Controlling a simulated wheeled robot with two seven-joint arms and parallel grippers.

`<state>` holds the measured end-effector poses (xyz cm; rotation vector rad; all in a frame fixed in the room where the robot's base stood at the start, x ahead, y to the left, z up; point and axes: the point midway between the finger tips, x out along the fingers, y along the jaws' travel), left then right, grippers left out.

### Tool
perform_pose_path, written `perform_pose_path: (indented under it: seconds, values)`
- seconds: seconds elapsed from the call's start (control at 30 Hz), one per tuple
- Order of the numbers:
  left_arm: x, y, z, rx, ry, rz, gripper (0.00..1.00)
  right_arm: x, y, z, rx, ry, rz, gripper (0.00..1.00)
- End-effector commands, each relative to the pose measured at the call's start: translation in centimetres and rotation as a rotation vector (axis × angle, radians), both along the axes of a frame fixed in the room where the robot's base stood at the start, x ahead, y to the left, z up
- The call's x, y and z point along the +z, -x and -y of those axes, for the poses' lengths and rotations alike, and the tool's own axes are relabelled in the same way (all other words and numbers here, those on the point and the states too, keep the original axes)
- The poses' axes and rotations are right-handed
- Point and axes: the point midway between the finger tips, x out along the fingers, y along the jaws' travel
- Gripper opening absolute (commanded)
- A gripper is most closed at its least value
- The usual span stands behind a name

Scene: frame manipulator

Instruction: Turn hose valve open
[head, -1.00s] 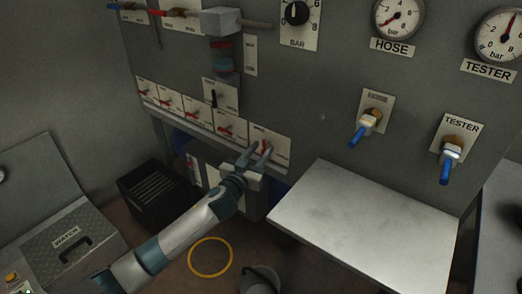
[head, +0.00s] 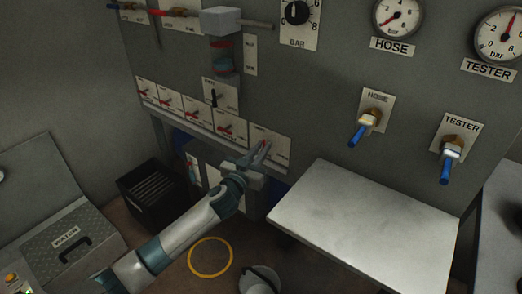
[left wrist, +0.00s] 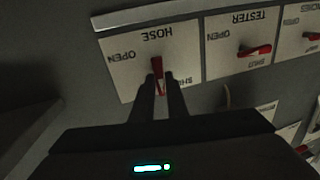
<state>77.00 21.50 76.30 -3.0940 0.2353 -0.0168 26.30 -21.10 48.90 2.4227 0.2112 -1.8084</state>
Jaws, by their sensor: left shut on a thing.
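The hose valve is a red lever (left wrist: 157,68) on a white plate (left wrist: 125,68) labelled HOSE, seen upside down in the left wrist view. OPEN is printed at the plate's left and SHUT at its right, partly covered by a finger. The lever points down in that view, between the two words. My left gripper (left wrist: 164,82) is shut on it, one finger on each side. In the head view my left gripper (head: 262,152) reaches the rightmost plate (head: 281,151) of the lower row, and its fingers hide part of the lever. My right gripper is not in view.
The TESTER valve plate (left wrist: 228,58) with its red lever (left wrist: 255,50) sits beside the hose plate. A grey shelf (head: 360,225) juts out right of my gripper. A black crate (head: 150,200) stands lower left.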

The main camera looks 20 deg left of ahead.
Motion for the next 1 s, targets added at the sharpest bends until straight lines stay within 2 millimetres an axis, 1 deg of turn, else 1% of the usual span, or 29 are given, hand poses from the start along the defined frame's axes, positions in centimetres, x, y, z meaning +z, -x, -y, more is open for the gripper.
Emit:
perform_pose_path:
  seconds: [0.17,0.37,0.73,1.0]
  values:
    - [-0.3,0.1,0.1,0.000,-0.072,0.025,0.00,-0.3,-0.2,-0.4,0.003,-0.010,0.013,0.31]
    - [-0.4,0.1,0.2,0.000,-0.205,0.074,0.00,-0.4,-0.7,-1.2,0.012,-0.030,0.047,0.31]
    - [-0.7,0.2,0.5,0.001,-0.528,0.190,0.00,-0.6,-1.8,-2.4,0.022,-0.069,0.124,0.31]
    - [-0.9,0.3,0.6,0.000,-0.770,0.279,0.00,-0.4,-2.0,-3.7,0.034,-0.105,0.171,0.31]
